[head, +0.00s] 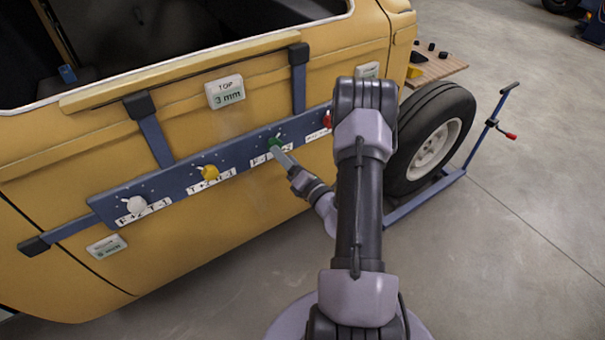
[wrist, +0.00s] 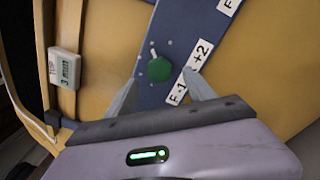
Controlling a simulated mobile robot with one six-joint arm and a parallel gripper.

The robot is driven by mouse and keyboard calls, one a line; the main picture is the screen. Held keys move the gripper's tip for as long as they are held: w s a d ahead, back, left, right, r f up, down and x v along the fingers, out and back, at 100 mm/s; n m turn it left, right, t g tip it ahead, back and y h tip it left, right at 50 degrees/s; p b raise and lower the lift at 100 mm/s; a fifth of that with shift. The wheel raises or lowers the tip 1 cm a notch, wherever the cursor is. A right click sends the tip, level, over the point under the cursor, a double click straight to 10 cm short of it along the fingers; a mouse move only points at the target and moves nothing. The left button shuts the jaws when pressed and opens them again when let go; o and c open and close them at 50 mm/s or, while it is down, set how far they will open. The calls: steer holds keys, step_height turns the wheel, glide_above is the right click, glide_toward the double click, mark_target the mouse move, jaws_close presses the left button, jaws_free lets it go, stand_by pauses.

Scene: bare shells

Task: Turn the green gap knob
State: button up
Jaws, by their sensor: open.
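The green knob (wrist: 160,69) sits on a blue bar fixed across the yellow car door. It has a small pale pointer at its edge. In the head view the green knob (head: 274,143) shows just beyond my gripper (head: 281,156). In the wrist view my gripper (wrist: 160,100) is open, with one finger on each side of the bar's width below the knob. The fingertips look short of the knob, and I see no contact. A label (wrist: 190,72) reading F, -1 and +2 is beside the knob, partly hidden by the right finger.
The blue bar (head: 155,186) also carries a white knob (head: 136,204), a yellow knob (head: 210,171) and a red knob (head: 327,120). A display (head: 225,92) reads TOP 3 mm. A wheel (head: 430,140) on a blue stand is at the right, with open floor beyond.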

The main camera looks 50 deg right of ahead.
steer(key=s+a, duration=0.2)
steer(key=s, duration=1.1)
steer(key=shift+a+f+p, duration=0.25)
steer(key=shift+a+p, duration=0.05)
